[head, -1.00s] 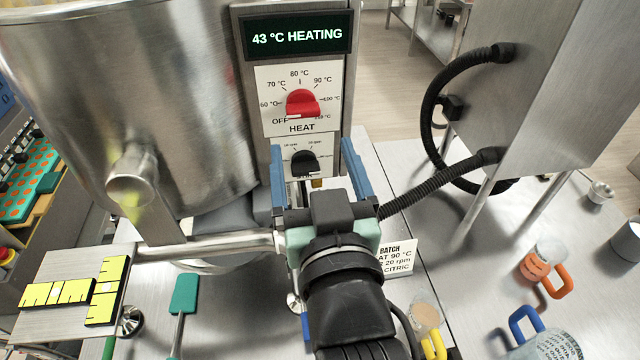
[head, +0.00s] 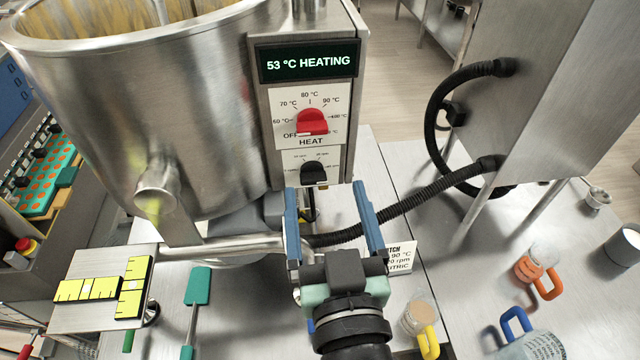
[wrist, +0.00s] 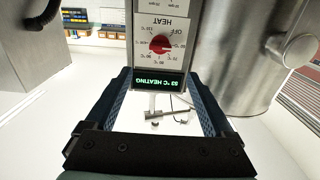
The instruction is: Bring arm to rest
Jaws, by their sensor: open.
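My gripper (head: 333,222) is open and empty in the head view, its two blue fingers spread wide below the control panel. It is apart from the red heat knob (head: 312,121) and the black knob (head: 314,173) under it. The display (head: 307,61) reads 53 °C HEATING. In the wrist view the open fingers (wrist: 165,100) frame the lower part of the scene. The panel appears upside down there, with the red knob (wrist: 160,43) and the display (wrist: 158,80) in front of the fingers.
The steel kettle (head: 180,110) stands close on the left. A steel cabinet (head: 540,100) with black hoses (head: 400,205) is on the right. A batch card (head: 402,258), a cup with a yellow handle (head: 420,318), an orange-handled cup (head: 538,268) and a blue-handled jug (head: 535,345) stand on the table.

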